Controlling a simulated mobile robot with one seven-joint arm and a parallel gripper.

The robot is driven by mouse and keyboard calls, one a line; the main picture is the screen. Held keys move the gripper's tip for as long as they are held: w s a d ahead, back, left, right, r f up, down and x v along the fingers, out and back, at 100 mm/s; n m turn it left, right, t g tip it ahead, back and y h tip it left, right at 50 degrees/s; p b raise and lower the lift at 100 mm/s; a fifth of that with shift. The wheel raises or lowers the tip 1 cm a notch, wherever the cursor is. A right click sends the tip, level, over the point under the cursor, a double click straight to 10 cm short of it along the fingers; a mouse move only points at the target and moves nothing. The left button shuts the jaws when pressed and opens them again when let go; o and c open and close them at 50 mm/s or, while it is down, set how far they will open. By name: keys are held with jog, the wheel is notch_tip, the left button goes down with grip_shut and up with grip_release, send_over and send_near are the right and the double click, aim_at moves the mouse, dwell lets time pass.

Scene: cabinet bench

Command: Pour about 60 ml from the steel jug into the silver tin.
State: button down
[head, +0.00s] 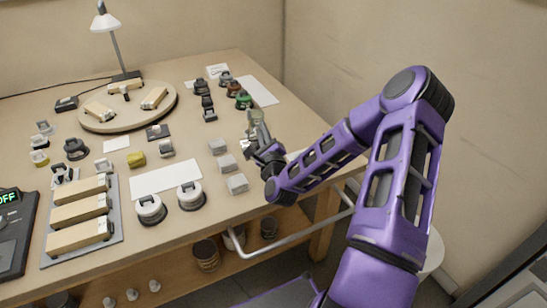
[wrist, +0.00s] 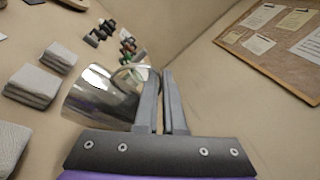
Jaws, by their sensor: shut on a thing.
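The steel jug (wrist: 92,97) is large and shiny in the wrist view, just left of my gripper (wrist: 160,75). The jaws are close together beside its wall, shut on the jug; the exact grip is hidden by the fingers. In the head view, my gripper (head: 258,142) is over the right part of the bench, with the jug (head: 254,118) at its tip, small and partly covered. The jug looks tilted in the wrist view, but the tilt of the camera makes this uncertain. Its contents are not visible. I cannot pick out the silver tin with certainty.
Grey folded blocks (head: 228,163) lie left of my gripper on the bench (head: 130,235). Dark, brown and green items (head: 243,99) stand behind it. A round wooden board (head: 128,123) and a lamp (head: 104,22) are at the back left. Containers (head: 206,254) stand on the lower shelf.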

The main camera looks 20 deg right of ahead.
jog(key=shift+s+d+m, duration=0.1)
jog(key=shift+d+m, duration=0.3)
jog(key=shift+m, duration=0.1)
jog(key=shift+a+n, duration=0.25)
jog(key=shift+n, duration=0.05)
jog(key=shift+w+a+r+n+p, duration=0.25)
jog(key=shift+a+r+n+p, duration=0.5)
jog(key=shift+r+n+p, duration=0.2)
jog(key=f+n+b, duration=0.1)
jog(key=a+f+b, duration=0.1)
jog(key=shift+w+f+n+b, duration=0.15)
jog(key=shift+n+b, duration=0.15)
jog(key=shift+n, duration=0.05)
jog(key=shift+r, duration=0.2)
jog(key=shift+n, duration=0.3)
